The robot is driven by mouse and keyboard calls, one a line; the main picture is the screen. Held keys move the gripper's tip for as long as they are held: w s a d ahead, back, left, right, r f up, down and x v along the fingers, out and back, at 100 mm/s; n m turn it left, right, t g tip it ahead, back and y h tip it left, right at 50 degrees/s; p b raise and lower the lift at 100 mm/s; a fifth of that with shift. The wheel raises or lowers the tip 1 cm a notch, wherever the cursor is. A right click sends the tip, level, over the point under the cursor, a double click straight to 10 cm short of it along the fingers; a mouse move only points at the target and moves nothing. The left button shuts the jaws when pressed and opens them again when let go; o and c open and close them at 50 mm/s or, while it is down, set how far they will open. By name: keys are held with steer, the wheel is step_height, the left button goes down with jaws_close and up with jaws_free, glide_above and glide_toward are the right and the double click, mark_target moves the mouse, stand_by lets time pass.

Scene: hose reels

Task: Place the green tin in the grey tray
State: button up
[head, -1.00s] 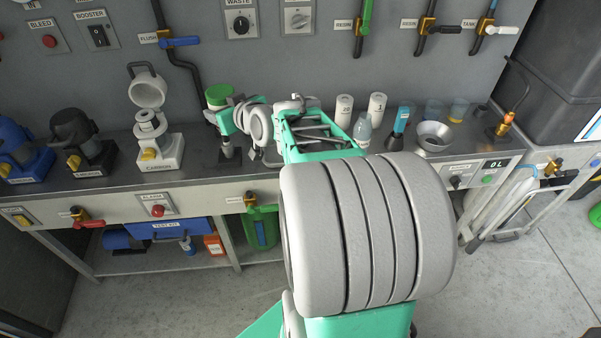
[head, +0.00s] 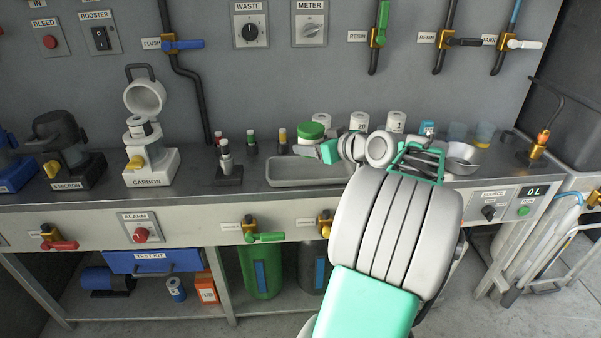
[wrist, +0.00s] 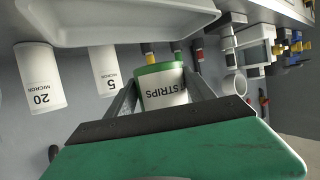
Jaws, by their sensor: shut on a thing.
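The green tin (head: 311,131) has a green lid and a pale body. In the wrist view the tin (wrist: 162,86) shows a label reading "STRIPS". My gripper (wrist: 160,90) is shut on it, with a finger on each side. In the head view my gripper (head: 327,152) holds the tin near the back right part of the grey tray (head: 285,180). The tray is shallow and rectangular, and my arm hides its right end. It also shows along the top of the wrist view (wrist: 120,38). I cannot tell whether the tin touches the tray.
White cartridges (head: 359,121) stand behind and right of the tray. Small vials (head: 251,142) and a dark stand (head: 228,174) are at its left. A metal bowl (head: 461,158) sits to the right. The tray's visible left part is empty.

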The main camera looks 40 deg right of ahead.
steer(key=b, duration=0.1)
glide_above(300, 175)
step_height(300, 175, down, 5)
steer(key=shift+s+f, duration=0.1)
steer(key=shift+f, duration=1.55)
steer(key=shift+b, duration=0.3)
